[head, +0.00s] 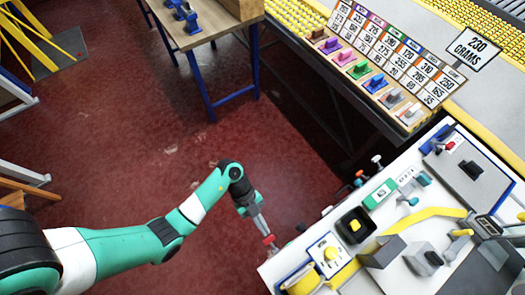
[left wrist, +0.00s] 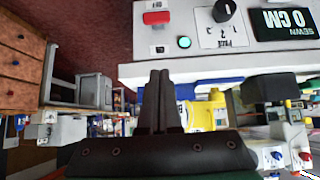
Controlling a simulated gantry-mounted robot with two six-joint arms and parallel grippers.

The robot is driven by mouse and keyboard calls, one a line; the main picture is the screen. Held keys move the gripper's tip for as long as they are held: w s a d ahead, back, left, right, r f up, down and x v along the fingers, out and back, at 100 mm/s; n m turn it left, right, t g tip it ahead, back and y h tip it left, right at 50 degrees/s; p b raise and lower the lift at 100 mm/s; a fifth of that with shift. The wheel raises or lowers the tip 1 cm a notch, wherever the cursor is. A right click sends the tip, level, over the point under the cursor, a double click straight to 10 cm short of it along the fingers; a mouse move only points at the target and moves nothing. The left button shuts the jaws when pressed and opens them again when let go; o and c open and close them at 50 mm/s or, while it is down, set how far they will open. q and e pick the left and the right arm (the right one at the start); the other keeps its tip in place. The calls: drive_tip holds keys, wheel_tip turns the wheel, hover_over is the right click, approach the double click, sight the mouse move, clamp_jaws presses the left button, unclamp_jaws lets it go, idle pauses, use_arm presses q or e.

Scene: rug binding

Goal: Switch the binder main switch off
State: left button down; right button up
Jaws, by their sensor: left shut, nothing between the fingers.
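My left gripper (head: 264,228) reaches in from the left and is beside the left edge of the white binder machine (head: 262,276). In the left wrist view its two fingers (left wrist: 160,74) are together with nothing between them. The red switch (left wrist: 157,17) sits on the machine's white panel, a little beyond the fingertips, with a gap in the picture. A small round green lamp (left wrist: 184,42) is beside it. In the head view a small red part shows right at the fingertips; I cannot tell whether they touch. My right gripper is not in view.
A black dial (left wrist: 222,10) and a "SEWN 0 CM" display (left wrist: 285,22) are on the same panel. The machine top holds a yellow button (head: 331,253) and a green box (head: 380,194). A wooden table (head: 205,25) stands at the back. The red floor (head: 110,130) is open.

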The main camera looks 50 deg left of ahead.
use_arm(q)
drive_tip(key=b, duration=0.3)
hover_over(268, 238)
drive_tip(key=d, duration=0.2)
wheel_tip(268, 238, down, 6)
drive_tip(key=shift+s, duration=0.15)
drive_tip(key=shift+a+f+b, duration=0.8)
drive_tip(key=shift+f, duration=0.2)
drive_tip(key=shift+a+f, duration=0.2)
drive_tip(key=shift+a, duration=0.05)
